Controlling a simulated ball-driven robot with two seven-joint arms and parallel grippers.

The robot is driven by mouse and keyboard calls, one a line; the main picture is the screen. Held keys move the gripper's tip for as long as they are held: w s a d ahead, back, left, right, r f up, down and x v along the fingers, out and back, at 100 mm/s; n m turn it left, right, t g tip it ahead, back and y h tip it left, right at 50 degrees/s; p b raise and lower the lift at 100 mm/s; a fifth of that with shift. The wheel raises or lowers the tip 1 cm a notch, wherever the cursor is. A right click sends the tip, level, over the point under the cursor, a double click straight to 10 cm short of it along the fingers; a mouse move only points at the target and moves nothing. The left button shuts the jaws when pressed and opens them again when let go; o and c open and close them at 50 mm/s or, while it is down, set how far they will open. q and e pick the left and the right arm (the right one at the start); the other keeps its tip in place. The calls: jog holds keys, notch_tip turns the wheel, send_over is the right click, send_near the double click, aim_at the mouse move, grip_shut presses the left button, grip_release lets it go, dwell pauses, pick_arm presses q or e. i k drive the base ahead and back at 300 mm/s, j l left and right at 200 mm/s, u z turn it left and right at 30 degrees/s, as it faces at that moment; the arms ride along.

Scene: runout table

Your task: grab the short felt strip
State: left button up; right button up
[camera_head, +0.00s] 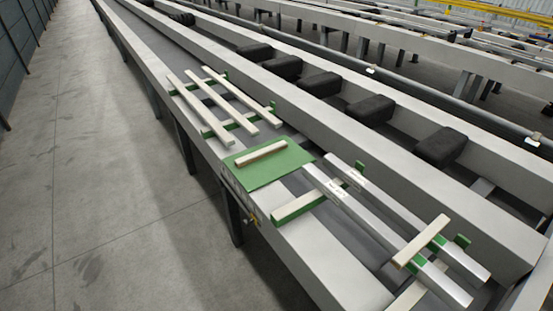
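A short cream strip (262,152), likely the short felt strip, lies on a flat green mat (285,171) on the runout table. It lies at a slant near the mat's far edge, with nothing on top of it. Another short cream strip (420,241) lies across two metal bars at the lower right. Neither of my grippers is in view.
Several long cream strips (208,106) rest on green supports beyond the mat. Shiny metal bars (387,237) lie on supports nearer me. Black blocks (440,146) line the channel to the right. Open concrete floor (100,180) is at left.

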aim_at(244, 160)
jog(key=i+j+z, duration=0.25)
jog(key=z, duration=0.2)
jog(key=i+j+z, duration=0.15)
jog(key=j+z, duration=0.3)
jog(key=l, duration=0.1)
